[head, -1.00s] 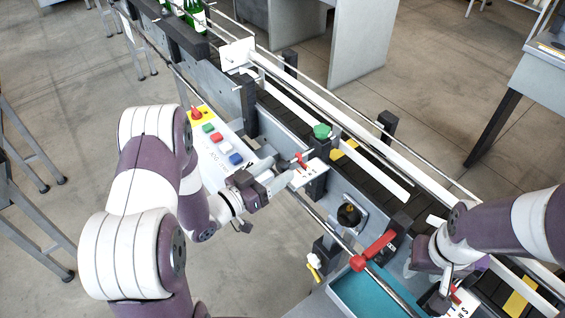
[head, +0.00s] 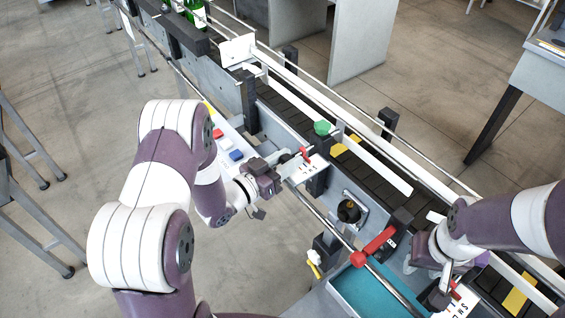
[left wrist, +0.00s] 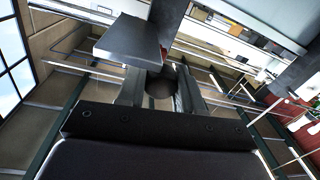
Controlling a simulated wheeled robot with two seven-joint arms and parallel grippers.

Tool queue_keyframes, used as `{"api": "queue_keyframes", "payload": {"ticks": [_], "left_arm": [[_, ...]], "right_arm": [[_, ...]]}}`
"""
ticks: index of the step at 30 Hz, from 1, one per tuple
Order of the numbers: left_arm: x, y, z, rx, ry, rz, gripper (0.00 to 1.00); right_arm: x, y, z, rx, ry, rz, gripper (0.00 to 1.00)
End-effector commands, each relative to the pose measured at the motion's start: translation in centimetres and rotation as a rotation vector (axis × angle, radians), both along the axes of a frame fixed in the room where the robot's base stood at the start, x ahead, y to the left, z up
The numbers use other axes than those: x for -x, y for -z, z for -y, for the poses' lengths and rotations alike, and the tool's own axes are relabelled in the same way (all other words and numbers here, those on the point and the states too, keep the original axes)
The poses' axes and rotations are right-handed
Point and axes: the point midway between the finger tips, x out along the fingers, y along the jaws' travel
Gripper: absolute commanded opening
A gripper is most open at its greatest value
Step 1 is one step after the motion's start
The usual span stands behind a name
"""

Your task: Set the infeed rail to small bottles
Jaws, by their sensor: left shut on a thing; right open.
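The infeed rail (head: 385,171) is a long pale bar running diagonally beside the dark conveyor, from upper left to lower right. A black clamp post (head: 317,182) on its near side has a small red lever (head: 304,154) and a white printed plate (head: 309,169). My left gripper (head: 284,161) is at this post and shut. In the left wrist view a dark round knob (left wrist: 160,86) shows between its fingers, with a red bit behind. My right gripper (head: 440,291) is open at the lower right, beside a second red lever (head: 455,291) and printed plate (head: 463,302); its fingertips are partly hidden.
A long red handle (head: 375,246) and a teal tray (head: 372,297) lie between the arms. Green bottles (head: 194,12) stand at the far conveyor end.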

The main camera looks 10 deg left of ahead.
Motion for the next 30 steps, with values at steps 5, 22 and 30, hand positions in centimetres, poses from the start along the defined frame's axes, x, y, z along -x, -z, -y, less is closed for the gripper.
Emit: {"api": "queue_keyframes", "payload": {"ticks": [5,22,30], "left_arm": [[0.0,0.0,0.0,0.0,0.0,0.001,0.0],[1.8,0.2,-1.4,0.0,-0.005,-0.001,0.61],[7.4,0.2,-5.2,0.0,-0.007,0.001,0.61]], "right_arm": [[0.0,0.0,0.0,0.0,0.0,0.0,0.43],[0.0,0.6,0.0,0.0,0.0,0.0,0.43],[0.0,1.9,0.0,0.0,0.0,0.0,0.43]]}}
